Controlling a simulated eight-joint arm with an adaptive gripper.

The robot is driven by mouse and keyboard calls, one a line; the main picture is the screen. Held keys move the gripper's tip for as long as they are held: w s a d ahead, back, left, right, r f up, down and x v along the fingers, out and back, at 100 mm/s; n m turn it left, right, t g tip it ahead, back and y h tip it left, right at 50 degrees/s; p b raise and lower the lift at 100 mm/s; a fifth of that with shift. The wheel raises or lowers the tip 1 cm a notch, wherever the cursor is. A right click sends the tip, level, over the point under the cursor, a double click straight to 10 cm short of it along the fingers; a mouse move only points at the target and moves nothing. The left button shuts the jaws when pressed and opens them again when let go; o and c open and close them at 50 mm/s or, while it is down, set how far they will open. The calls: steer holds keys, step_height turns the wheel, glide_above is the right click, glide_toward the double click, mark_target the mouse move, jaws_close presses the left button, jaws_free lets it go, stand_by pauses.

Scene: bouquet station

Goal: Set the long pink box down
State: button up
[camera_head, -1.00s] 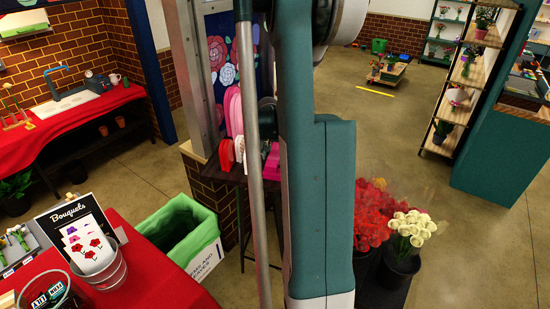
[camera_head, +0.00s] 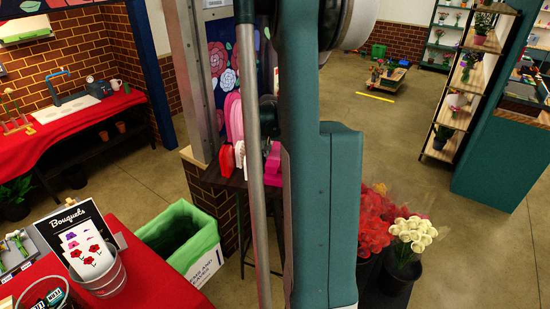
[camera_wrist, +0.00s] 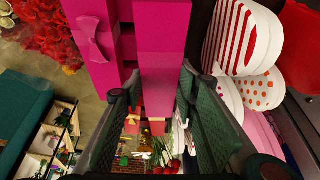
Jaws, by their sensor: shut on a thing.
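In the wrist view, my gripper (camera_wrist: 152,100) is shut on a long magenta-pink box (camera_wrist: 163,70), with one dark green finger on each side. A second magenta box with a pink bow (camera_wrist: 96,42) lies just left of it. I cannot tell whether the held box touches anything beneath it. In the head view, magenta boxing (camera_head: 273,165) shows at the dark stand, partly hidden by my arm.
Heart-shaped boxes, one red-striped (camera_wrist: 236,38) and one dotted (camera_wrist: 262,90), stand close on the right in the wrist view. Red flowers (camera_wrist: 40,35) are at upper left. In the head view, a green-lined bin (camera_head: 180,228) and white roses (camera_head: 412,234) flank the stand.

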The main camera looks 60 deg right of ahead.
mark_target(275, 154)
steer(key=shift+r, duration=3.45)
